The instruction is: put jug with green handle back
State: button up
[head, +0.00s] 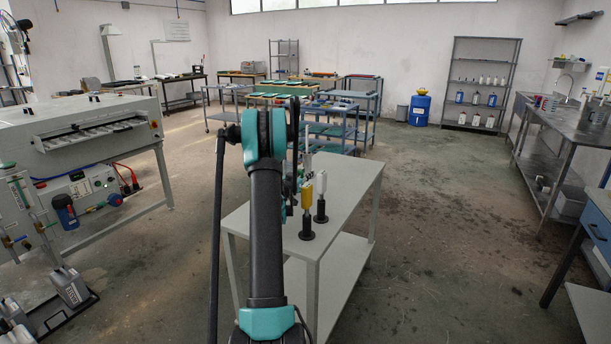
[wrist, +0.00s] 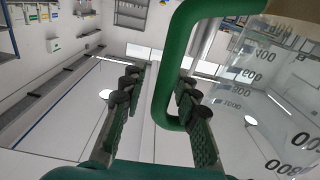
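The jug (wrist: 262,90) is clear with dark volume marks and fills the right side of the wrist view. Its thick green handle (wrist: 178,60) loops down the middle of that view and bends right toward the jug body. My gripper (wrist: 158,84) shows there with its two green, black-tipped fingers spread apart. The handle lies between the fingers, with a visible gap to the left finger; contact with the right finger cannot be told. The jug cannot be made out in the head view, where my arm covers part of the scene.
A white table (head: 342,190) stands ahead, with a yellow-topped holder (head: 307,205) and a white-topped holder (head: 321,195) near its front. A grey machine (head: 90,135) is at left. A steel sink bench (head: 545,115) and shelf rack (head: 482,80) are at right. Floor right of the table is clear.

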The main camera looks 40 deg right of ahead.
jog(key=s+a+n+y, duration=0.1)
jog(key=s+a, duration=0.2)
jog(key=a, duration=0.4)
jog(key=s+a+r+y, duration=0.1)
jog(key=s+a, duration=0.2)
jog(key=a, duration=0.4)
jog(key=s+a+n+y, duration=0.1)
jog(key=s+a, duration=0.2)
jog(key=a, duration=0.5)
jog(key=s+a+f+n+g+y, duration=0.1)
jog(key=s+a+f+n+y, duration=0.2)
jog(key=s+a, duration=0.5)
jog(key=s+a+f+n+g+y, duration=0.1)
jog(key=s+a+f+n+y, duration=0.2)
jog(key=a, duration=1.3)
jog(key=s+a+f+n+y, duration=0.3)
jog(key=s+a+n+y, duration=0.2)
jog(key=s+a, duration=0.7)
jog(key=s+y, duration=0.1)
jog(key=y, duration=0.1)
jog(key=shift+a+f+g+y, duration=0.3)
jog(key=shift+a+f+g, duration=0.05)
jog(key=shift+f+g, duration=0.05)
jog(key=shift+c, duration=0.4)
